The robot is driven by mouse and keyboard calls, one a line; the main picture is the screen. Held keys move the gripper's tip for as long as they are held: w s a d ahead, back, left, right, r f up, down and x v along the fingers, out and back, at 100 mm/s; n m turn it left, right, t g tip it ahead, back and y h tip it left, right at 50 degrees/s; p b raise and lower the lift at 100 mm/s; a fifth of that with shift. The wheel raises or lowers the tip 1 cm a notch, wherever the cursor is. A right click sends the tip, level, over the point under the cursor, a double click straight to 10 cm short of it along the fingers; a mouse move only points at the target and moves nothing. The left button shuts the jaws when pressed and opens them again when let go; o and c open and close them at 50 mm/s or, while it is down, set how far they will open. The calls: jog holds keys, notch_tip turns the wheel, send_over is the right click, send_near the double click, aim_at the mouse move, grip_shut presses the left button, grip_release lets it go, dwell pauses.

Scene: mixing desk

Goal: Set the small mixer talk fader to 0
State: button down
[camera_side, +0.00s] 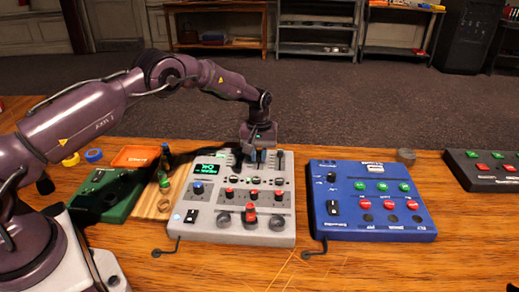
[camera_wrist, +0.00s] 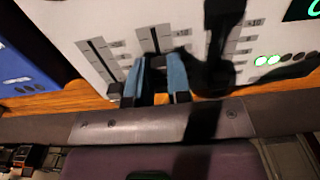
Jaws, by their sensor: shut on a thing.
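The small mixer (camera_side: 240,212) is a light grey box with a green display, knobs and buttons, lying flat on the wooden desk. My gripper (camera_side: 257,160) points down at its far edge, over the fader area. In the wrist view my gripper's two blue-padded fingers (camera_wrist: 159,80) straddle the end of the middle fader slot (camera_wrist: 155,40), close together and shut on a fader cap that they hide. Another fader slot (camera_wrist: 98,56) lies to the left, and a third is partly covered by a dark shadow. The fader names cannot be read.
A blue mixer (camera_side: 370,205) stands close on the right, with a black button box (camera_side: 488,168) beyond it. A green box (camera_side: 105,196), an orange tray (camera_side: 136,156) and a small bottle (camera_side: 164,160) are at left. The front desk edge is mostly clear.

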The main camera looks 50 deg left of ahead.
aim_at(259, 165)
jog(key=shift+s+d, duration=0.6)
jog(key=shift+d, duration=0.05)
jog(key=c, duration=1)
grip_release()
jog(key=shift+c, duration=0.2)
notch_tip(259, 165, up, 13)
